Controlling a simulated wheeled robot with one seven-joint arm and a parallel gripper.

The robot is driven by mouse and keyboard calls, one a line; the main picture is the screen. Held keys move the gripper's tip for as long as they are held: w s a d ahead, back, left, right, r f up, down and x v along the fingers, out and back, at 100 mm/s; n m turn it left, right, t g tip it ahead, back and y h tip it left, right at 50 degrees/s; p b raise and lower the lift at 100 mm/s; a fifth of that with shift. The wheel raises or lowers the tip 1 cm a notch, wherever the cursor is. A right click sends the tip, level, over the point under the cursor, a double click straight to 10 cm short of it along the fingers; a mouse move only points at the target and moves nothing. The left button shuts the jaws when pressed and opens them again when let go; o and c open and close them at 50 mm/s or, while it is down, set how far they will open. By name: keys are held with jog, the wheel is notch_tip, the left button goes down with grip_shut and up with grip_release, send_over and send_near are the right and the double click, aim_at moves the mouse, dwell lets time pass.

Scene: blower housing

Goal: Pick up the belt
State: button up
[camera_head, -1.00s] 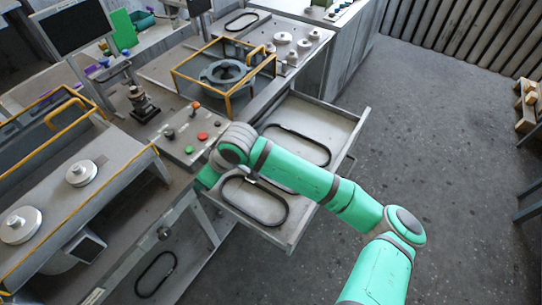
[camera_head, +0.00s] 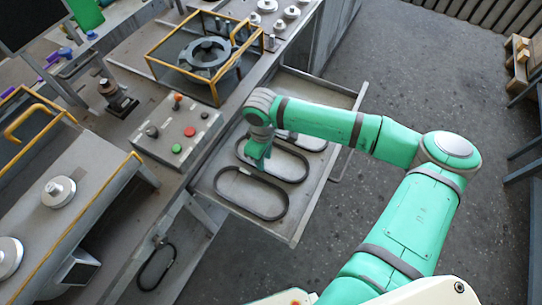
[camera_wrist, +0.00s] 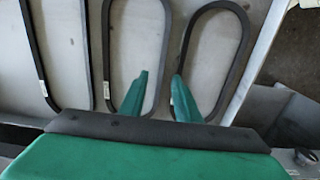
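Several black oval belts lie flat in an open grey drawer (camera_head: 222,203). In the head view, the near belt (camera_head: 250,216) lies fully in sight, the middle belt (camera_head: 301,160) is partly under my gripper (camera_head: 258,163), and a farther belt (camera_head: 318,147) is partly behind my arm. The wrist view shows a left belt (camera_wrist: 88,60), a middle belt (camera_wrist: 106,45) and a right belt (camera_wrist: 246,45). My green fingers (camera_wrist: 156,100) are apart, pointing down at the drawer, with belt strands between them. Contact cannot be told.
A control box with red and green buttons (camera_head: 190,131) stands beside the drawer. A yellow-framed fixture (camera_head: 205,55) holds a round housing. Another belt (camera_head: 157,267) hangs or lies lower, below the bench. Open floor (camera_head: 420,85) is to the right.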

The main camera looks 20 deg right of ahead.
jog(key=shift+a+f, duration=0.1)
jog(key=shift+f, duration=2.6)
jog(key=shift+c, duration=0.3)
grip_shut()
